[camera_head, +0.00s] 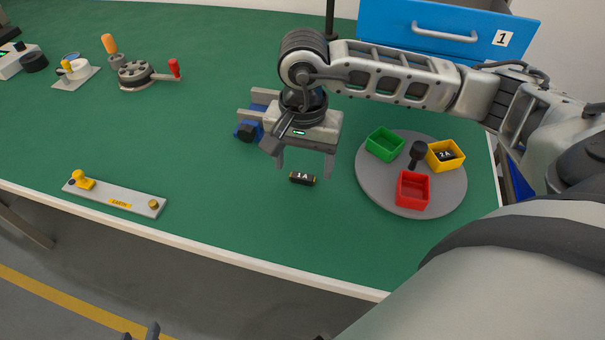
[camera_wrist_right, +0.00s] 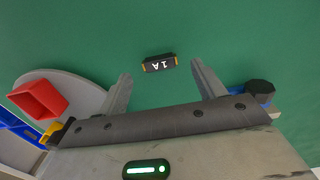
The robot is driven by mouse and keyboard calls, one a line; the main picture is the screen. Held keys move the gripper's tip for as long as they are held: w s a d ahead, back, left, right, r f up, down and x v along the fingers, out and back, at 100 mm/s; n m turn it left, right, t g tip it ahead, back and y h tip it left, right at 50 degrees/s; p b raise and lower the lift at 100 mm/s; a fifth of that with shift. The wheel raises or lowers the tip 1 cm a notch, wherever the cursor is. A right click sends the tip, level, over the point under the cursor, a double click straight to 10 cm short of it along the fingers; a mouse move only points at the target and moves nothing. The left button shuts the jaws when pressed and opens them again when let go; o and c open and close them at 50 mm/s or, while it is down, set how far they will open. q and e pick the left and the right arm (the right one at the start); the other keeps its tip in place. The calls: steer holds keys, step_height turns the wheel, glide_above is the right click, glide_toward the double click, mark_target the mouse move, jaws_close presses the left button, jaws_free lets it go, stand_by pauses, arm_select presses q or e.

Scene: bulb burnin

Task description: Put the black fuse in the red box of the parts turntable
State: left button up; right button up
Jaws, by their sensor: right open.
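The black fuse (camera_head: 303,179), marked 1A, lies on the green table top, left of the parts turntable (camera_head: 377,182). The red box (camera_head: 412,190) is at the turntable's front and looks empty. My right gripper (camera_head: 302,164) is open above the fuse, pointing down, with nothing between its fingers. In the right wrist view the fuse (camera_wrist_right: 159,63) shows just beyond and between the fingertips, and the red box (camera_wrist_right: 40,98) is at the left. My left gripper (camera_head: 139,334) barely shows at the bottom edge, its two tips apart.
The turntable also carries a green box (camera_head: 384,144), a yellow box (camera_head: 445,156) holding a 2A fuse, and a black knob (camera_head: 418,150). A blue object (camera_head: 245,131) is partly hidden behind my right gripper. A grey plate (camera_head: 115,196) lies front left. A blue drawer unit (camera_head: 440,30) stands behind.

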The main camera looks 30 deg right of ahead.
step_height(320, 180, down, 2)
steer(key=shift+f, duration=0.1)
steer(key=c, duration=1.1)
steer(key=shift+c, duration=0.2)
steer(key=shift+w+r, duration=0.1)
steer(key=shift+r, duration=0.55)
steer(key=s+a+r, duration=1)
steer(key=r, duration=0.2)
steer(key=w+d+f+n, duration=0.2)
steer(key=w+f+n, duration=0.1)
steer(key=w+n, duration=0.2)
steer(key=w+d+f+n, duration=0.3)
steer(key=w+n, duration=0.2)
steer(key=w, duration=0.1)
steer(key=shift+w+d+p, duration=0.15)
steer(key=shift+d+p, duration=0.15)
steer(key=shift+p, duration=0.15)
